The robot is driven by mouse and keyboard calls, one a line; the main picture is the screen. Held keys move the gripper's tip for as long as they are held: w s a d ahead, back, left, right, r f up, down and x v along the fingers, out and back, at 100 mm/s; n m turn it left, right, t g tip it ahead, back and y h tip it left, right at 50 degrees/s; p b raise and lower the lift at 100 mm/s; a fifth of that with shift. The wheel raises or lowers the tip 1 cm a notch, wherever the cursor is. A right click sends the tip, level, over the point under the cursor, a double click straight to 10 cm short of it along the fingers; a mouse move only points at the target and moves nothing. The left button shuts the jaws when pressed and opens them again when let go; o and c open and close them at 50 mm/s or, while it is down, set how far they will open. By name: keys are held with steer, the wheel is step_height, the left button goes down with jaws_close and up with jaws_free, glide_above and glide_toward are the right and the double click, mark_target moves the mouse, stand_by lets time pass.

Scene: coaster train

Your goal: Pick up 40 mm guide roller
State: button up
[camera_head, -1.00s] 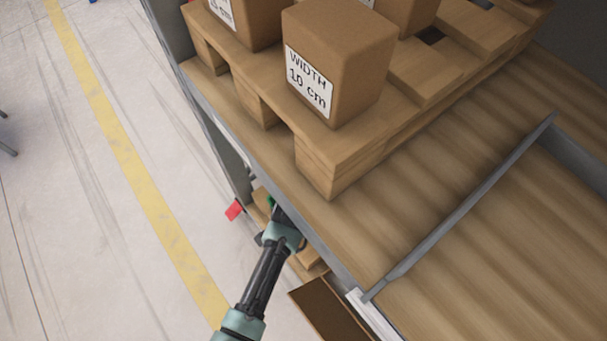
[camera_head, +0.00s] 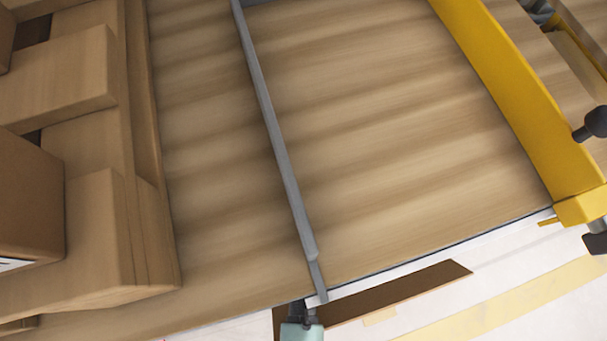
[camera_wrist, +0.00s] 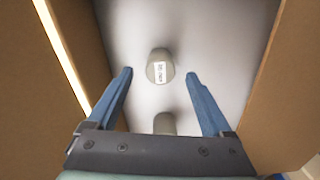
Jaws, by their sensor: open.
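A short grey-beige cylinder with a white printed label (camera_wrist: 159,68) stands on a grey surface, ahead of my gripper in the wrist view; its label is too small to read surely. A second similar grey cylinder (camera_wrist: 165,123) is nearer, between the finger bases and partly hidden by the gripper body. My gripper (camera_wrist: 160,75) is open, with its blue fingers apart on either side of the labelled cylinder in the picture. I see no contact. In the head view only a piece of my arm shows at the bottom edge, and the rollers are hidden.
Brown cardboard walls (camera_wrist: 285,90) flank the gripper on both sides. In the head view, a wooden shelf (camera_head: 400,130) has a grey divider bar (camera_head: 272,125), a yellow beam (camera_head: 515,90) at right and a pallet with boxes at left. A brown flap (camera_head: 400,295) lies below the shelf edge.

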step_height(320, 180, down, 3)
steer(key=shift+f+b, duration=0.15)
steer(key=shift+b, duration=0.4)
jaws_close()
